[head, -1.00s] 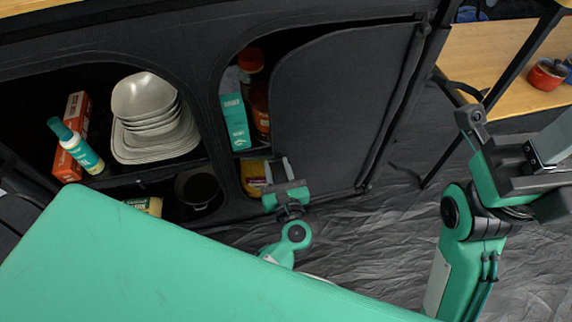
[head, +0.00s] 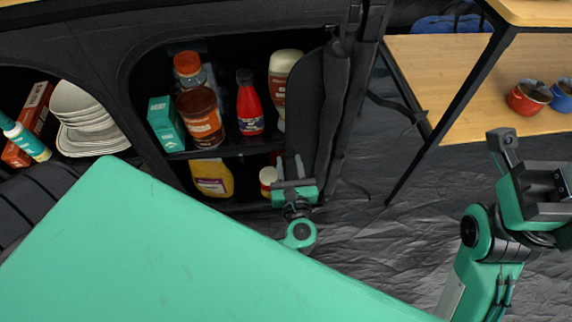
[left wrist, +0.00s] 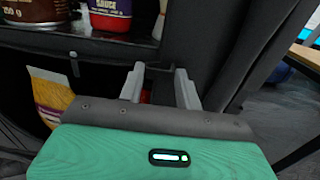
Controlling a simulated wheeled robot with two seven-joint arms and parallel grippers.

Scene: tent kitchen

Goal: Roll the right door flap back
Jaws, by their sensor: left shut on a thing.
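The right door flap (head: 328,115) is dark fabric, bunched in a narrow upright fold along the right side of the open right compartment. It also shows in the left wrist view (left wrist: 218,45). My left gripper (head: 290,165) is at the lower left edge of this fold. In the left wrist view its two grey fingers (left wrist: 158,75) stand a little apart, shut on the dark flap edge; the exact contact is hard to see. My right gripper (head: 535,175) is at the far right over the floor, away from the flap; its jaw gap is unclear.
The right compartment holds a teal box (head: 165,124), a brown jar (head: 200,118), a red sauce bottle (head: 249,105) and other food. Stacked plates (head: 88,125) are at left. A wooden table (head: 440,75) with pots stands at right. My green body top covers the lower left.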

